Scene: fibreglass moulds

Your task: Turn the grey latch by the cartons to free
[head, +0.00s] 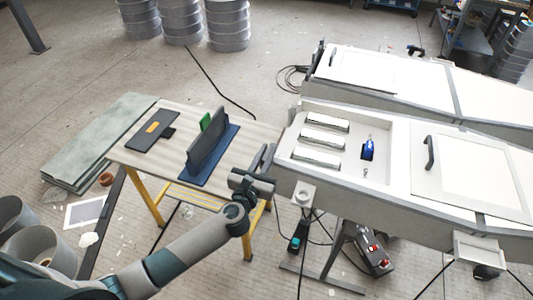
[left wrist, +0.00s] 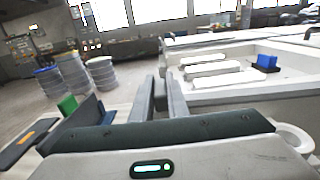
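My left gripper (head: 263,157) is at the near left corner of the white mould, beside the table's right end. In the left wrist view its two fingers (left wrist: 160,88) stand a little apart with nothing seen between them. Several white bar-shaped boxes, perhaps the cartons (head: 322,140), lie in the mould's recess to the right of the gripper. They also show in the left wrist view (left wrist: 208,70). I cannot make out a grey latch for certain. A dark upright panel (head: 207,143) stands on a blue base on the table, with a green block (head: 205,121) beside it. My right gripper is not in view.
The wooden table (head: 140,160) also bears a dark plate (head: 152,130) with an orange bar. A blue object (head: 367,150) lies in the recess of the white mould (head: 400,190). A black handle (head: 430,152) rises from the mould's lid. Cables and a red-buttoned machine (head: 374,258) are on the floor.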

